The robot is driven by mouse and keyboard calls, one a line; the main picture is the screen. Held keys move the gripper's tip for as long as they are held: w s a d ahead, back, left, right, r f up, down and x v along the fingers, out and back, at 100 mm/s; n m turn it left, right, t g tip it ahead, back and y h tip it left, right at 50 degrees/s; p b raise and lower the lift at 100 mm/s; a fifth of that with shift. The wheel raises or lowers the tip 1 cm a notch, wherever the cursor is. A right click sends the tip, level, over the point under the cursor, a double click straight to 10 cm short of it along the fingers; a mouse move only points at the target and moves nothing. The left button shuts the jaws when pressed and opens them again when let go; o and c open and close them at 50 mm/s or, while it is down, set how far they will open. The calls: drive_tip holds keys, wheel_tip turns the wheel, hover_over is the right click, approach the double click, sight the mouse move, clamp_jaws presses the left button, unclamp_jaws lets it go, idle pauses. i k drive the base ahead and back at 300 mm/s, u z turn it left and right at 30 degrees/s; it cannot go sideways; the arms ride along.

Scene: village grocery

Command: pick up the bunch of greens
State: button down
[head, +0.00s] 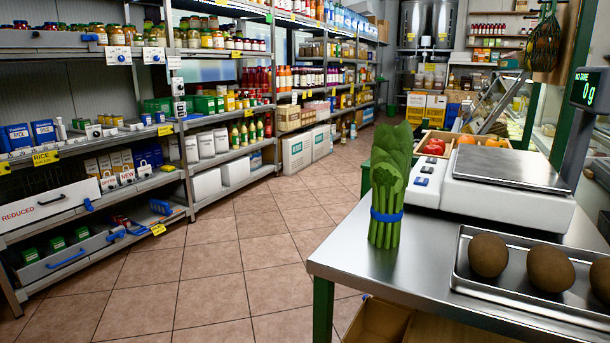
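The bunch of greens (388,190) stands upright near the left corner of the steel counter (350,243). It has broad dark green leaves at the top and lighter stems below, with a blue band around the stems. Its base appears to rest on the counter top. Its right side is close to the white scale, and I cannot tell whether they touch. My gripper is not in view.
A white scale (500,203) with a display reading 0g stands behind and right of the greens. A metal tray (462,275) with brown round items lies at the front right. A crate of red and orange produce (464,140) sits behind. Stocked shelves line the left; the tiled floor (220,260) is clear.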

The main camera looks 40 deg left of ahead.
sight(391, 155)
drive_tip(key=u, duration=2.45)
drive_tip(key=k, duration=0.35)
